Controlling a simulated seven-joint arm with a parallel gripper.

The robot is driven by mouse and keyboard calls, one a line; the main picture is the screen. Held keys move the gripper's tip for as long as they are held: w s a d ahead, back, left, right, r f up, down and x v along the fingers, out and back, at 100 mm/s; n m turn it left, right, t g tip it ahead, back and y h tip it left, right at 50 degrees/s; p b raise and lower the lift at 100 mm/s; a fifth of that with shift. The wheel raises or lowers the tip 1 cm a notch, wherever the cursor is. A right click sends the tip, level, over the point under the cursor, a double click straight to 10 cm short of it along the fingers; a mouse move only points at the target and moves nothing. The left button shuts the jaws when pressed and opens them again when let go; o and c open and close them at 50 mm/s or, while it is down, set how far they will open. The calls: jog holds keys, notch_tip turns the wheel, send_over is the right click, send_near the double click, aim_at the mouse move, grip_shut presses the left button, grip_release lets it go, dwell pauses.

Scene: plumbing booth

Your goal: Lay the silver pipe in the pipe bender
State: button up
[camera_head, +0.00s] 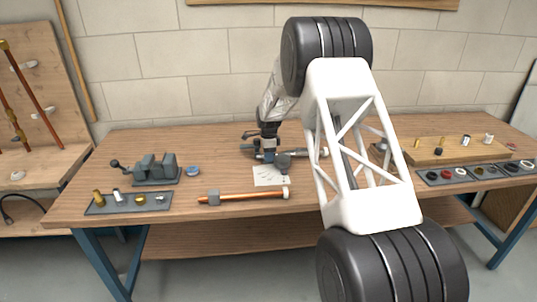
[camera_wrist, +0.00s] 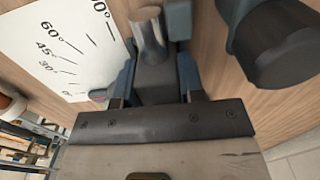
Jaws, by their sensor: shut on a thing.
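My gripper (camera_head: 268,152) is at the middle of the bench, beside the pipe bender. In the wrist view its fingers (camera_wrist: 157,85) are shut on the dark grey block around the silver pipe (camera_wrist: 150,35). The pipe's shiny end shows beyond the block. In the head view the silver pipe (camera_head: 312,153) lies roughly level, with a pale right end. The pipe bender's dark round part (camera_head: 283,161) is close by, and it also shows at upper right in the wrist view (camera_wrist: 278,45). I cannot tell whether the pipe rests in the bender.
A white angle chart (camera_head: 270,177) lies in front of the bender. A copper pipe (camera_head: 245,197) with a grey block lies at the front edge. A vise (camera_head: 155,170) and fittings tray (camera_head: 128,211) stand left. A wooden board (camera_head: 455,155) and ring tray (camera_head: 428,180) lie right.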

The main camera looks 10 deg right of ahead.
jog(key=o, duration=1.8)
jog(key=shift+d, duration=0.1)
jog(key=shift+r, duration=2.5)
